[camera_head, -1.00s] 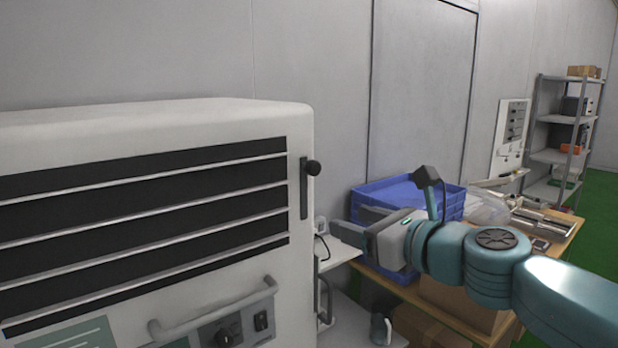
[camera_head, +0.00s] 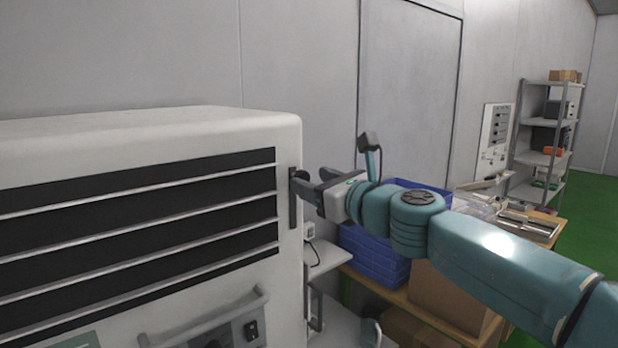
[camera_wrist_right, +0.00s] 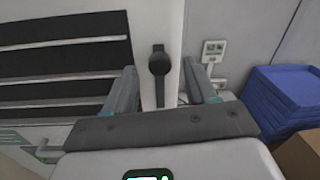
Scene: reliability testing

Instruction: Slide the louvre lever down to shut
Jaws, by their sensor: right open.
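The louvre lever is a black knob (camera_wrist_right: 159,60) on a short stem. It stands at the upper part of a dark vertical slot (camera_head: 293,205) near the right edge of the white cabinet's front. The louvre slats (camera_head: 140,205) to its left have wide dark gaps between them. My right gripper (camera_head: 305,183) is open at the lever. In the right wrist view the knob lies between its two spread fingers (camera_wrist_right: 160,72), with a gap on each side. My left gripper is not in view.
The white cabinet (camera_head: 150,125) has a grey handle (camera_head: 210,320) and a switch panel below the louvre. Right of it are a small white shelf (camera_head: 325,258), blue crates (camera_head: 370,258) and a wooden table with a cardboard box (camera_head: 455,295). A metal rack (camera_head: 530,145) stands farther back.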

